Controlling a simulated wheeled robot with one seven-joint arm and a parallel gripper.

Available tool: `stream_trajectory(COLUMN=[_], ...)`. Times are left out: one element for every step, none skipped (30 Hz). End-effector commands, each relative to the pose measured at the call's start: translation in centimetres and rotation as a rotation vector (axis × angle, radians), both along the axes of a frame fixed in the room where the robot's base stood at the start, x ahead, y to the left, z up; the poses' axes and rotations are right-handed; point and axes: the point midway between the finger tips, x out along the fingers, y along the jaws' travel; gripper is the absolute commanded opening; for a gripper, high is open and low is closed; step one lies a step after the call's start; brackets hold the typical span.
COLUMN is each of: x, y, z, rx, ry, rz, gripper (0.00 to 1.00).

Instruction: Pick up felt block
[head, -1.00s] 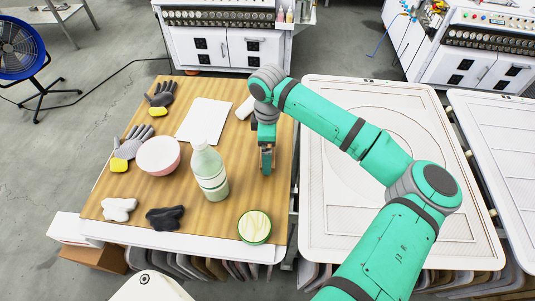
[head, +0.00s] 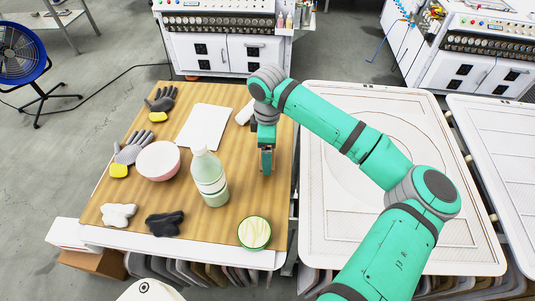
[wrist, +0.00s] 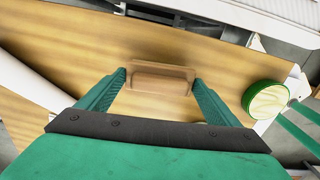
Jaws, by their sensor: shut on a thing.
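The felt block (wrist: 162,78) is a tan-brown rectangular piece with rounded edges, seen in the wrist view between my fingertips. My gripper (wrist: 161,82) is shut on it, one green finger against each end. In the head view my gripper (head: 266,171) points down over the right part of the wooden table (head: 232,225). The block is too small and too covered by the fingers to make out there. I cannot tell whether it still touches the tabletop.
Left of my gripper stand a pale green bottle (head: 210,180) and a pink-white bowl (head: 158,161). A round green-rimmed container (head: 254,233) is near the front edge. White paper (head: 204,127) and gloves (head: 132,146) lie farther back and left. A white platen (head: 400,235) adjoins on the right.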

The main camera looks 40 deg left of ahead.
Motion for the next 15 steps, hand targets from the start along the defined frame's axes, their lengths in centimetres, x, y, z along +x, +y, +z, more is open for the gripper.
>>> stream_trajectory(x=[0.0, -0.1, -0.8, -1.3, -1.7, -2.4, -2.9, -3.4, -4.1, -4.6, -5.2, -6.2, -6.8, -7.4, -8.1], y=[0.1, 0.1, -0.3, -0.5, -0.8, -1.1, -1.4, -1.7, -2.0, -2.2, -2.5, -3.0, -3.3, -3.6, -4.0], z=[0.9, 1.5, 2.3, 2.9, 3.5, 4.4, 5.1, 5.8, 6.6, 7.3, 7.6, 8.0, 8.3, 8.5, 8.9], rx=[0.003, 0.003, 0.003, 0.003, 0.003, 0.003, 0.003, 0.003, 0.003, 0.003, 0.003, 0.003, 0.003, 0.003, 0.002], ry=[0.000, 0.000, 0.000, -0.001, -0.002, -0.001, -0.001, -0.003, -0.001, -0.003, -0.002, 0.000, 0.000, 0.000, -0.001], rz=[0.001, 0.002, 0.003, 0.003, 0.004, 0.003, 0.005, 0.004, 0.005, 0.004, 0.005, 0.005, 0.006, 0.005, 0.004], gripper=[0.61, 0.61, 0.61, 0.61, 0.61, 0.61, 0.61, 0.61, 0.61, 0.61, 0.61, 0.61, 0.61, 0.61, 0.61])
